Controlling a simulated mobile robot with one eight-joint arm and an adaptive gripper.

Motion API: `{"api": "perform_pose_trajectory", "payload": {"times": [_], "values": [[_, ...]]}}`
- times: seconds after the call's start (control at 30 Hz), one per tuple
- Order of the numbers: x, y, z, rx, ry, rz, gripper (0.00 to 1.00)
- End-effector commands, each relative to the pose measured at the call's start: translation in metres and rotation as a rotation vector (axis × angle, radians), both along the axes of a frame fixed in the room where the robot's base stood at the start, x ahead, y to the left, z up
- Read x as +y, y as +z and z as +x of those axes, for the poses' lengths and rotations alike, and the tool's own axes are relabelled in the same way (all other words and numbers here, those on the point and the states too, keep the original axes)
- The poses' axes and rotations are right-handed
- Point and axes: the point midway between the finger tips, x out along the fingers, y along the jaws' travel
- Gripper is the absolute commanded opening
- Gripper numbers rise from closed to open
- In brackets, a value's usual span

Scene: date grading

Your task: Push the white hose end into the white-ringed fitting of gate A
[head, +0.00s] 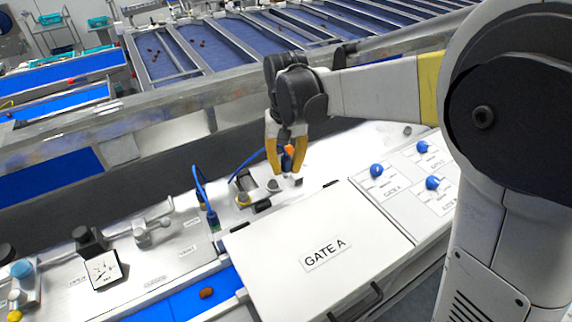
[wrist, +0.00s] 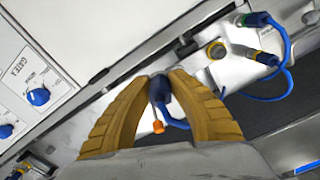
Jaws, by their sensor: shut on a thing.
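My gripper (head: 286,168) is shut on a dark blue hose end (wrist: 161,88), above the white panel just behind the gate A cover (head: 300,240). In the wrist view my gripper (wrist: 164,76) has a fingertip on each side of it. A small orange tip (wrist: 158,127) shows on the held piece, and a blue hose runs from it. No white marking on it can be made out. A pale grey fitting (head: 274,185) stands on the panel just left of my fingertips. The spot below the held end is largely hidden, so I cannot tell whether it touches a fitting.
A yellow-ringed fitting (wrist: 217,50) stands close by. Another blue hose (wrist: 284,82) loops beside it to a green-marked plug (wrist: 256,19). Blue knobs (head: 376,170) sit on the panel at right. A gauge (head: 102,268) and valve (head: 150,232) stand at left.

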Motion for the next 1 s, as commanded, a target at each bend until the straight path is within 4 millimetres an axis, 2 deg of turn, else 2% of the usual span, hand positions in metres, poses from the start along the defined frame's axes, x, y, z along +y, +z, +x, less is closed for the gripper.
{"api": "perform_pose_trajectory", "payload": {"times": [0.37, 1.0], "values": [[0.003, 0.000, 0.002, 0.000, 0.000, 0.000, 0.00], [0.035, -0.008, 0.028, 0.000, -0.001, 0.000, 0.00]]}}
